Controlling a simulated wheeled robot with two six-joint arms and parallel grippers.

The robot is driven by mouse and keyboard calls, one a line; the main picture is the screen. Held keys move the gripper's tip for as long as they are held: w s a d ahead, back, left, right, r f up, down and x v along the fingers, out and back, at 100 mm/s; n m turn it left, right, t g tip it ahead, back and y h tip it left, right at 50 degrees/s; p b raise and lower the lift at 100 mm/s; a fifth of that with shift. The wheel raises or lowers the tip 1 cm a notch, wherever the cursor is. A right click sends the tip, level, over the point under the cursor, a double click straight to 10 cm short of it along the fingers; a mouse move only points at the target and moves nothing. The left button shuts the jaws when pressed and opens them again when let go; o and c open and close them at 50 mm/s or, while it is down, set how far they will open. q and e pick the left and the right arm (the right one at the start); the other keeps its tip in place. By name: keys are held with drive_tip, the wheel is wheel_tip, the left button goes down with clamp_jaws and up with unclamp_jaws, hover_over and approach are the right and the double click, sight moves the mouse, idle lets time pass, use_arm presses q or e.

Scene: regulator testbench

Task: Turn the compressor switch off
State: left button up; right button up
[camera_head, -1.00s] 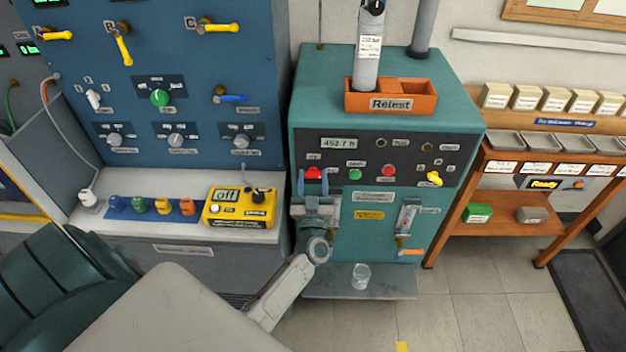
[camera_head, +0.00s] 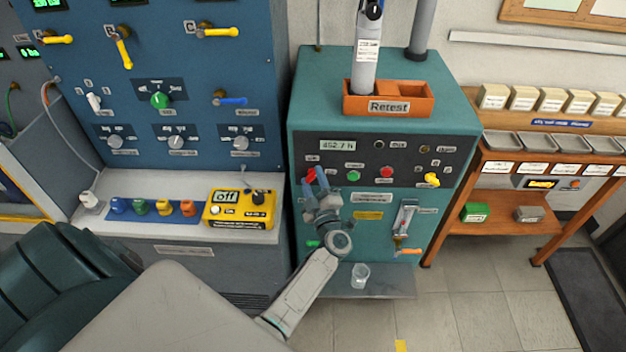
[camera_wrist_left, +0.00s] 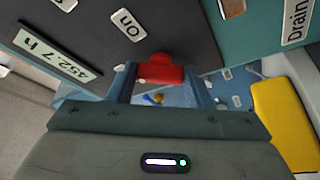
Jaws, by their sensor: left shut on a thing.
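The compressor is the teal cabinet (camera_head: 455,112) with a dark front panel. Its red switch handle (camera_head: 310,174) is at the left end of that panel, below the hour display (camera_head: 338,145). My left gripper (camera_head: 316,181) is at the switch, with its fingers tilted up and to the left. In the left wrist view the red handle (camera_wrist_left: 162,74) sits between the two fingers of the gripper (camera_wrist_left: 160,88), which is shut on it. An "On" label (camera_wrist_left: 127,25) is close to the handle. My right gripper is not in view.
A green button (camera_head: 353,176), a red button (camera_head: 386,172) and a yellow knob (camera_head: 432,180) are to the right on the panel. A glass beaker (camera_head: 360,275) stands on the low shelf. A yellow meter (camera_head: 240,210) is on the bench at left.

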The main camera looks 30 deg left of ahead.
use_arm(q)
drive_tip(key=n, duration=0.2)
drive_tip(key=n+g+p, duration=0.1)
drive_tip(key=n, duration=0.1)
drive_tip(key=shift+r+n+g, duration=0.15)
drive_tip(key=shift+n+g, duration=0.15)
drive_tip(key=shift+n, duration=0.1)
drive_tip(key=shift+n+g+h+p, duration=0.5)
drive_tip(key=shift+n+h, duration=0.1)
drive_tip(key=shift+n, duration=0.9)
drive_tip(key=o, duration=1)
drive_tip(key=shift+d, duration=0.1)
